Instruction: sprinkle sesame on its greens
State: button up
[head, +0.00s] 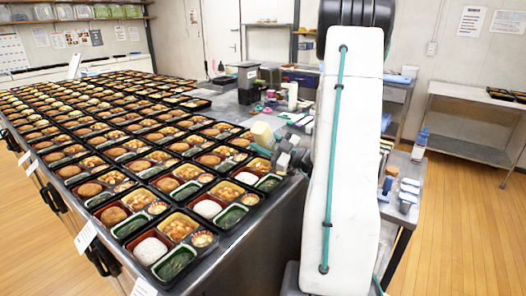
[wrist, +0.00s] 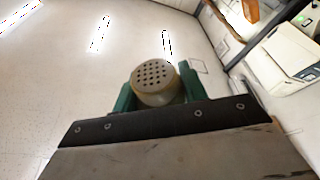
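A shaker (wrist: 155,77) with a pale, perforated round cap sits between the green fingers of my gripper (wrist: 157,90) in the wrist view. The fingers touch it on both sides, and its lower body is hidden. In the head view, my gripper (head: 284,152) is above the right edge of the table of bento trays, with a cream-coloured piece (head: 262,133) at its end, probably the shaker. Dark greens fill small compartments in the trays, such as the nearest greens (head: 174,263), the second greens (head: 231,216) and the third greens (head: 268,184). Any sesame on them is too small to tell.
Rows of black bento trays (head: 104,226) cover most of the steel table (head: 262,220); a bare strip runs along its right side. A dark container (head: 247,84) and small items stand farther back. A side table (head: 470,150) is at the right wall.

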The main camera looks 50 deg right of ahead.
jog(key=shift+r, duration=1.05)
